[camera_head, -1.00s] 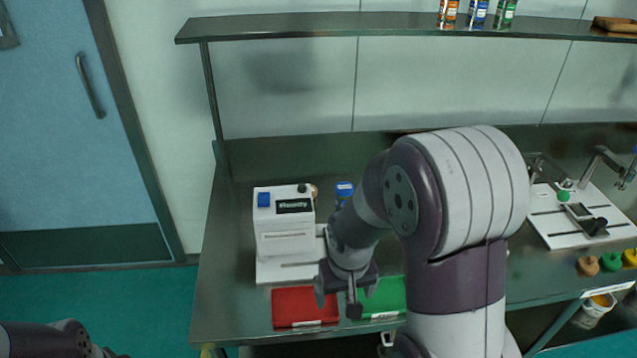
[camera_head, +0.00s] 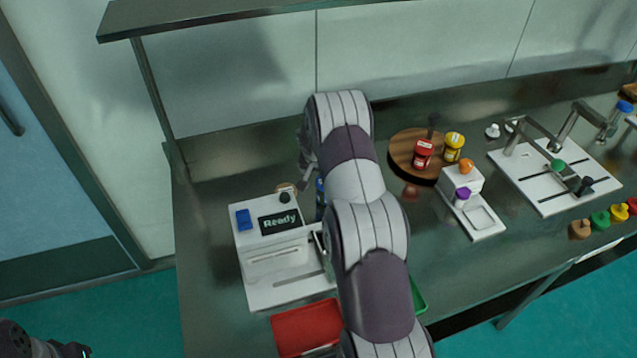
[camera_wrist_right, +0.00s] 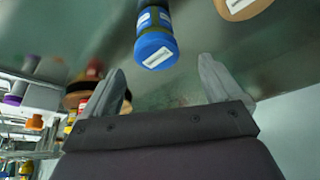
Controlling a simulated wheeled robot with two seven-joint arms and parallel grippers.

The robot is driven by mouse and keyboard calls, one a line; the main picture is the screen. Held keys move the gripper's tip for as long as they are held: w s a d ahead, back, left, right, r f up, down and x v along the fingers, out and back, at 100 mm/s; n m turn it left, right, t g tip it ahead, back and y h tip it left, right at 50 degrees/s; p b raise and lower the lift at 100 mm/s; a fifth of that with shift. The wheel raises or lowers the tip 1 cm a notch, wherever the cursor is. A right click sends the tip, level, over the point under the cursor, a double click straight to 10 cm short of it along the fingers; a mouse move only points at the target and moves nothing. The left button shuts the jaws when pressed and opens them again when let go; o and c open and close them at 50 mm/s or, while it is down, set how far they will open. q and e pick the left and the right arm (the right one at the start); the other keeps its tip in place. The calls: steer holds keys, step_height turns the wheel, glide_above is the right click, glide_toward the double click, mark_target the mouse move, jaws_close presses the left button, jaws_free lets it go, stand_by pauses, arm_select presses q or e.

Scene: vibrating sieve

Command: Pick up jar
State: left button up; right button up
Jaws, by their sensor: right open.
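A jar with a blue lid (camera_wrist_right: 157,49) and a blue label lies ahead of my right gripper in the right wrist view, in line with the gap between the fingers. In the head view only a blue sliver of this jar (camera_head: 320,190) shows beside my arm. My right gripper (camera_wrist_right: 160,78) is open and empty, its fingers apart and not visibly touching the jar. In the head view the right gripper (camera_head: 306,160) is partly hidden behind my arm. A red jar (camera_head: 422,154) and a yellow jar (camera_head: 453,147) stand on a round wooden stand (camera_head: 402,153).
A white machine reading "Ready" (camera_head: 272,240) stands left of my right arm. A red tray (camera_head: 304,328) and a green tray (camera_head: 417,297) lie at the front. A white device (camera_head: 475,215) and a white plate with a clamp (camera_head: 545,190) are to the right. A shelf (camera_head: 200,16) overhangs the back.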

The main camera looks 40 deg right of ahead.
steer(key=f, duration=0.1)
steer(key=d+f, duration=0.1)
steer(key=shift+s+f+p, duration=0.1)
steer(key=shift+f+p, duration=0.2)
steer(key=shift+f, duration=0.05)
steer(key=p+x, duration=0.1)
steer(key=x, duration=0.5)
steer(key=shift+a+f+p, duration=0.1)
steer(key=shift+f+p, duration=0.1)
steer(key=shift+p, duration=0.2)
steer(key=shift+f, duration=0.2)
arm_select(q)
steer(key=r, duration=0.3)
steer(key=shift+s, duration=0.4)
arm_select(e)
steer(key=c, duration=1.1)
arm_select(q)
steer(key=shift+f, duration=0.1)
arm_select(e)
steer(key=shift+r, duration=0.15)
